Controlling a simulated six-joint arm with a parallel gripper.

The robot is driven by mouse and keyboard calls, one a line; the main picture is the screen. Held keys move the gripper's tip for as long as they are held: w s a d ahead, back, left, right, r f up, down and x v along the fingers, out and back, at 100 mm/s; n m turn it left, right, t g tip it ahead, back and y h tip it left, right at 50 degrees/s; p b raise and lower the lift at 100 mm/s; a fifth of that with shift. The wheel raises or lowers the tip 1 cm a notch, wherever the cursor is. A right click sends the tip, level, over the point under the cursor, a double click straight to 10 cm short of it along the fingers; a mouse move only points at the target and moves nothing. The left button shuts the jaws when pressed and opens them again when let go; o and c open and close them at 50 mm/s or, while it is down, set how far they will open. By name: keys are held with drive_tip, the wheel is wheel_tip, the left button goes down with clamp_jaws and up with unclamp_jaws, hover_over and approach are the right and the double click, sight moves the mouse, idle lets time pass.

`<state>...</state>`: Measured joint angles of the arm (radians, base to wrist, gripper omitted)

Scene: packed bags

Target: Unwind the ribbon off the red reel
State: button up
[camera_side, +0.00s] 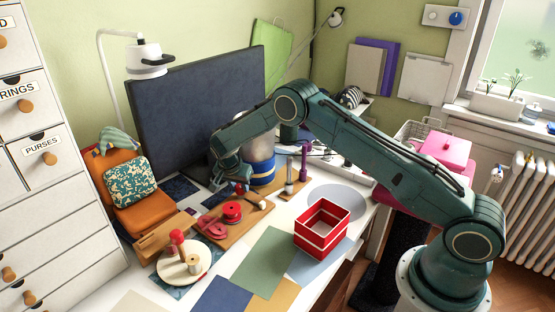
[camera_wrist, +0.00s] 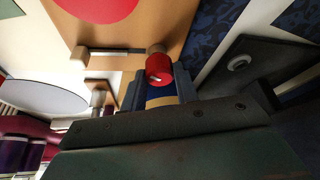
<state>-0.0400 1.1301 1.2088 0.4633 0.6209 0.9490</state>
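The red reel (camera_side: 232,211) lies on a wooden board (camera_side: 243,226) on the desk in the side view. A large red disc (camera_wrist: 95,6), likely its top, is cut by the upper edge of the wrist view. My gripper (camera_side: 238,188) is low over the back of the board, behind the reel and apart from it. In the wrist view a small red cylinder (camera_wrist: 159,68) with a wooden end sits between my fingertips (camera_wrist: 158,80). The fingers are apart, with the cylinder filling most of the gap. Whether they press on it is unclear. No loose ribbon end can be made out.
A pinkish-red piece (camera_side: 210,227) lies left of the reel. A blue-and-tan cylinder (camera_side: 262,174) stands close behind my gripper. A red open box (camera_side: 321,229) is at right, a round wooden stand (camera_side: 184,270) at front left. Flat sheets (camera_side: 263,262) cover the desk's front.

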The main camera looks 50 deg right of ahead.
drive_tip(key=shift+n, duration=0.4)
drive_tip(key=shift+s+d+n+t+y, duration=0.1)
drive_tip(key=shift+n+t+y, duration=0.3)
drive_tip(key=shift+n, duration=0.95)
drive_tip(key=shift+s+n+t+y, duration=0.1)
drive_tip(key=shift+n+t+y, duration=0.3)
drive_tip(key=shift+n, duration=0.95)
drive_tip(key=o, duration=1)
drive_tip(key=shift+r, duration=0.1)
drive_tip(key=v, duration=1.3)
drive_tip(key=shift+s+a+r, duration=0.2)
drive_tip(key=shift+s, duration=0.1)
